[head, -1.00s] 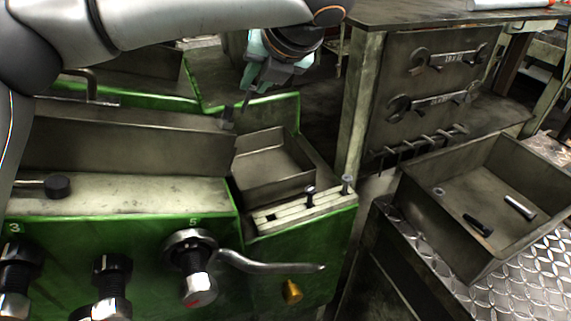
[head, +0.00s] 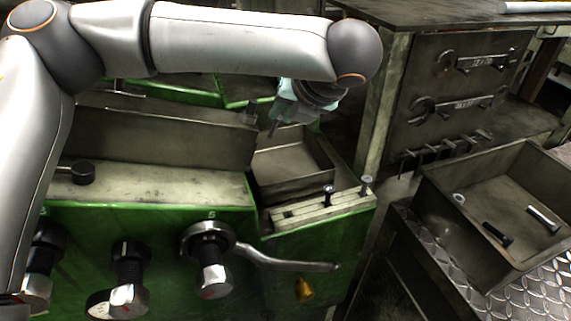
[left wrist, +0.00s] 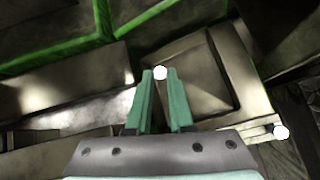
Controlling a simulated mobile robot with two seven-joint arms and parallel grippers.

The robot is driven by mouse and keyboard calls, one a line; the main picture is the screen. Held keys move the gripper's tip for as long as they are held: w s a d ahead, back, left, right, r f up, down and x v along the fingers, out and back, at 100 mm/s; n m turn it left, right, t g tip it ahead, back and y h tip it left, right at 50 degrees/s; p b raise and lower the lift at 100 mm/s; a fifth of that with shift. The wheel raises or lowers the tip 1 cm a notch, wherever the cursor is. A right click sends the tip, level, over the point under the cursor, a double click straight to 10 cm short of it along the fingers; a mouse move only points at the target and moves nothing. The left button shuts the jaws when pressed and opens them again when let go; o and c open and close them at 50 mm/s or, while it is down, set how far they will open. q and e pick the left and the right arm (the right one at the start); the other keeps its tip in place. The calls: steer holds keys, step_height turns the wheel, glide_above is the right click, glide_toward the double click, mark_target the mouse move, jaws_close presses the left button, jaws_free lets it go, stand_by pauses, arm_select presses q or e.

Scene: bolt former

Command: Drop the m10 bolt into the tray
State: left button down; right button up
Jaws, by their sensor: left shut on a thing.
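My left gripper (head: 274,125) hangs above the small metal tray on the green machine (head: 318,163), with its fingers pointing down. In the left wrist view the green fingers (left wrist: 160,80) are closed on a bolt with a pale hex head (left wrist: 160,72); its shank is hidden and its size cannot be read. In that view the tray (left wrist: 235,62) lies below and around the fingertips. Two other bolts stand upright in the slotted rail in front of the tray, a dark one (head: 328,193) and a grey one (head: 367,183). My right gripper is not in view.
A larger open bin (head: 466,254) at the right holds a nut, a black bolt and a silver bolt. A long trough wall (head: 165,140) stands left of the small tray. A lever (head: 285,264) and large bolt-shaped knobs line the machine's front. A tool cabinet (head: 460,90) stands behind.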

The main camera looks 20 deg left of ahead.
arm_select(q)
steer(key=c, duration=0.7)
jaws_free()
steer(key=v, duration=1.2)
steer(key=shift+s+d+r+b, duration=0.1)
steer(key=shift+s+r+b, duration=0.05)
steer(key=shift+r+b, duration=0.15)
steer(key=shift+f, duration=0.1)
